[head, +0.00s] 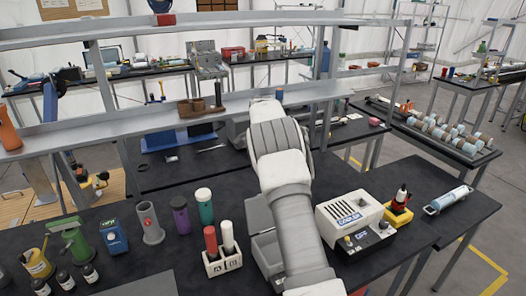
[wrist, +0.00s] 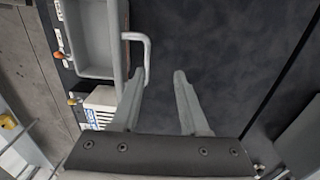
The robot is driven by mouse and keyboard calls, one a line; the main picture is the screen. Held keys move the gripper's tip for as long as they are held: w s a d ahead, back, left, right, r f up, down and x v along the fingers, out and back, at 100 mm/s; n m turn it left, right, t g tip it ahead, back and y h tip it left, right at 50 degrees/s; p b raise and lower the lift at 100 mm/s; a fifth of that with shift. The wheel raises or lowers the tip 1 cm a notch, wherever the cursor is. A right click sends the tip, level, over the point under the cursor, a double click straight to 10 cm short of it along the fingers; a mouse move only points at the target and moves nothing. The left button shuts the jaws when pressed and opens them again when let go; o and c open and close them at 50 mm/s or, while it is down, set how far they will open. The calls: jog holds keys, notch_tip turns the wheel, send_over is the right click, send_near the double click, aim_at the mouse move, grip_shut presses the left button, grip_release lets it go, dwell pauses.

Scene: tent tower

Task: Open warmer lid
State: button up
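A grey, box-shaped part with a recessed face (wrist: 88,38) is at the upper left of the wrist view. A bent grey bar handle (wrist: 147,55) sticks out from its right side. I take these for the warmer and its handle; whether the lid is open or shut I cannot tell. My gripper (wrist: 160,76) is open and empty. Its left fingertip is close to the handle's lower end; contact is unclear. In the head view a grey box (head: 262,218) is partly hidden by my arm, and my gripper is hidden.
A white vented unit with a blue label (head: 352,222) stands right of my arm, with a yellow holder (head: 398,214) beside it. Left of my arm are a white block (head: 222,262) holding red and white cylinders, a teal cylinder (head: 204,207) and a purple cylinder (head: 181,216).

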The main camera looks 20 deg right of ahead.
notch_tip(320, 180, up, 11)
jog(key=p, duration=0.1)
jog(key=shift+w+r, duration=0.15)
jog(key=shift+w, duration=0.1)
jog(key=shift+r, duration=0.1)
dwell(0.3)
jog(key=s+a+r+n+t, duration=0.2)
jog(key=s+a+r+n, duration=0.25)
jog(key=s+r, duration=0.35)
jog(key=s+a+r+n+t, duration=0.1)
jog(key=s+a+r+n, duration=0.4)
jog(key=s, duration=0.4)
jog(key=s+a+f+n+t, duration=0.1)
jog(key=s+a+f+n, duration=0.1)
jog(key=s, duration=0.5)
jog(key=s+a+f+n+t+b, duration=0.1)
jog(key=s+a+f+n, duration=0.2)
jog(key=s, duration=0.5)
jog(key=s+a+f+n+t, duration=0.1)
jog(key=s+a+f+n, duration=0.1)
jog(key=s, duration=0.5)
jog(key=shift+s+a+f+n, duration=0.15)
jog(key=shift+s+f+n, duration=0.2)
jog(key=shift+n, duration=0.2)
